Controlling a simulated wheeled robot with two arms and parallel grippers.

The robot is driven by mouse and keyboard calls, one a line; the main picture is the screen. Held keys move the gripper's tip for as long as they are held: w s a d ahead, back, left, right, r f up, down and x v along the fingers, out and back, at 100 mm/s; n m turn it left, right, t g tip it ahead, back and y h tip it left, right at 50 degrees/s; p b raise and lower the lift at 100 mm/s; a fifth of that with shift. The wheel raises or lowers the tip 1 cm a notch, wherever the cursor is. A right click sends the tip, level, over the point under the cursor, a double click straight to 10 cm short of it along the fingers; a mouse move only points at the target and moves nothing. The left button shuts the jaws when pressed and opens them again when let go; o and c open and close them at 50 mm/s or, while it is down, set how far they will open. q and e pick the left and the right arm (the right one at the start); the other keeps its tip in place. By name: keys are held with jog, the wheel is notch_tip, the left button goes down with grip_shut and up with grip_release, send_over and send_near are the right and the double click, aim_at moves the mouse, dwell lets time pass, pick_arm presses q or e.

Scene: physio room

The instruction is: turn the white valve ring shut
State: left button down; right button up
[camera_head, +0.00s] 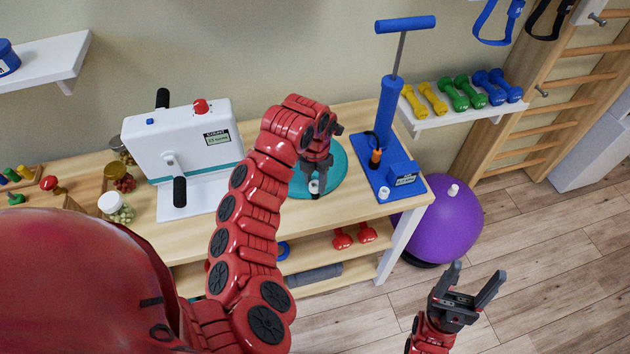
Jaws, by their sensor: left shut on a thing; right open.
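The white valve ring (314,187) shows as a small white piece on the near part of a round teal cushion (333,179). My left gripper (315,187) reaches down over the cushion and is shut on the ring; its dark fingers hide part of it. The cushion lies flat on the wooden table, and my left arm covers its left side. My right gripper (478,273) is open and empty, above the floor in front of the table's right end.
A blue pump (389,115) stands on a blue base (402,180) right of the cushion. A white crank machine (187,145) and jars stand to the left. A purple ball (440,228) sits beyond the table's right end. A shelf with dumbbells (455,115) hangs behind.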

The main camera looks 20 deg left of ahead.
pick_arm(q)
jog(key=c, duration=0.7)
grip_release()
jog(key=shift+r, duration=0.15)
notch_tip(320, 180, up, 17)
jog(key=p, duration=1.7)
jog(key=shift+r, duration=0.1)
